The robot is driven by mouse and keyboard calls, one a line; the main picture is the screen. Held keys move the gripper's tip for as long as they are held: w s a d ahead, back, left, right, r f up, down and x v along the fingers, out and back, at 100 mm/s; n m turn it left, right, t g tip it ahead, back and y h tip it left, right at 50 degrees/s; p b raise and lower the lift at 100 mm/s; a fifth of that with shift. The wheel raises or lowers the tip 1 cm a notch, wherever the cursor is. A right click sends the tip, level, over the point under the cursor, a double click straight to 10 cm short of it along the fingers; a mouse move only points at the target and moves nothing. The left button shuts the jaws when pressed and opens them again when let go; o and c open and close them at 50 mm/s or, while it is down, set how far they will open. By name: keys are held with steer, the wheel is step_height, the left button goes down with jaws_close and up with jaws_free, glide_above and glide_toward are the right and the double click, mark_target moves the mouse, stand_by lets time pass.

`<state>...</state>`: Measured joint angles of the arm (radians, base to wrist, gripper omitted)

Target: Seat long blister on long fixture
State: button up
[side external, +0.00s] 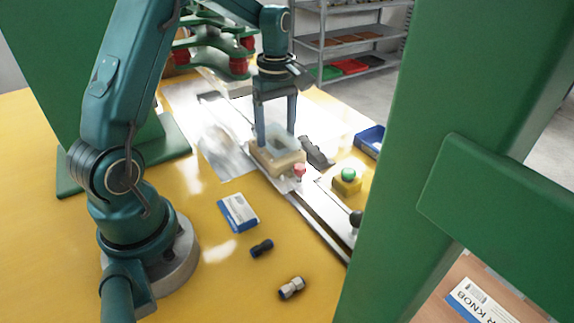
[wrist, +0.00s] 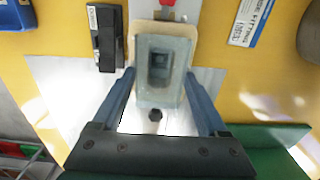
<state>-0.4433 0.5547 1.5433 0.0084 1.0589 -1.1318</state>
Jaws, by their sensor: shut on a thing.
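The long blister (side external: 283,142) is a clear, pale tray with a recessed pocket. It is at the tan long fixture (side external: 290,165) on the rail, and in the wrist view the blister (wrist: 146,93) lies over the fixture (wrist: 182,29). Its near end reaches past the fixture's near edge there, and a tan margin shows at the far end. My gripper (side external: 275,137) points down and is shut on the blister, with one finger on each long side in the wrist view (wrist: 160,75). I cannot tell whether the blister touches the fixture or hovers just above it.
A red knob (side external: 299,169) stands at the fixture's end. A black block (side external: 317,152), a yellow box with a green button (side external: 347,175) and a blue bin (side external: 371,139) are to the right.

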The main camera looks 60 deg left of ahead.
steer(key=shift+f, duration=0.55)
steer(key=o, duration=0.9)
steer(key=shift+c, duration=1.1)
steer(key=shift+r, duration=0.1)
step_height(320, 180, up, 7)
